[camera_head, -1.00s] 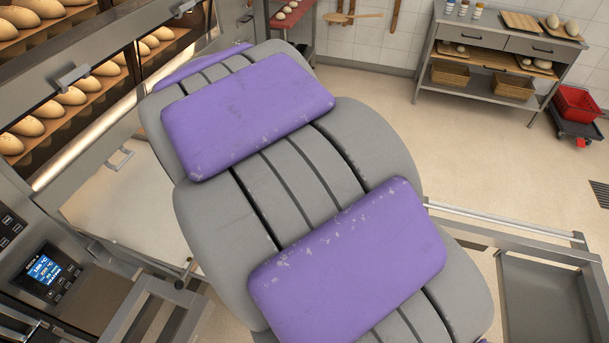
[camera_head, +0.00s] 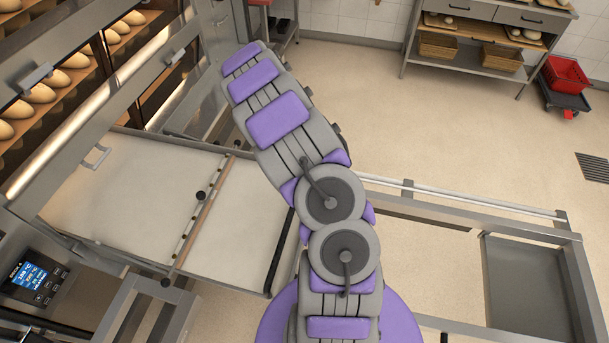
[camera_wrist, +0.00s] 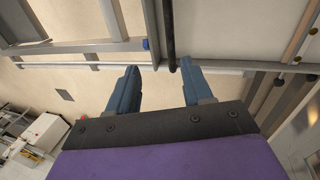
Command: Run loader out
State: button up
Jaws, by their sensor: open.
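The loader (camera_head: 110,205) is a pale canvas belt in a metal frame, lying level in front of the oven mouth. A wooden crossbar (camera_head: 208,205) with dark knobs spans it, and a dark bar (camera_head: 279,255) edges its right end. In the wrist view the dark bar (camera_wrist: 168,30) runs down to the space between the fingertips, with the canvas (camera_wrist: 230,30) right of it. My gripper (camera_wrist: 158,68) is open, its two blue fingers apart. Whether they touch the bar I cannot tell. My arm hides the gripper in the head view.
Metal rails (camera_head: 470,203) extend right from the loader to a grey tray-like end (camera_head: 530,285). Oven decks with loaves (camera_head: 45,95) stand at the left, above a lit control panel (camera_head: 35,280). A shelf table (camera_head: 480,60) and red crate (camera_head: 567,73) stand far right. Open floor lies between.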

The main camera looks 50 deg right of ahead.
jog(key=shift+m+y, duration=0.3)
jog(key=shift+m, duration=0.1)
jog(key=w+x, duration=0.1)
jog(key=x, duration=0.5)
jog(key=w+d+b+x, duration=0.1)
jog(key=x, duration=0.6)
jog(key=w+d+b+x, duration=0.1)
jog(key=x, duration=0.6)
jog(key=shift+s+f, duration=0.1)
jog(key=shift+f, duration=0.35)
jog(key=shift+b+x, duration=0.4)
jog(key=shift+x, duration=0.55)
jog(key=shift+d, duration=0.15)
jog(key=shift+c, duration=0.3)
grip_shut()
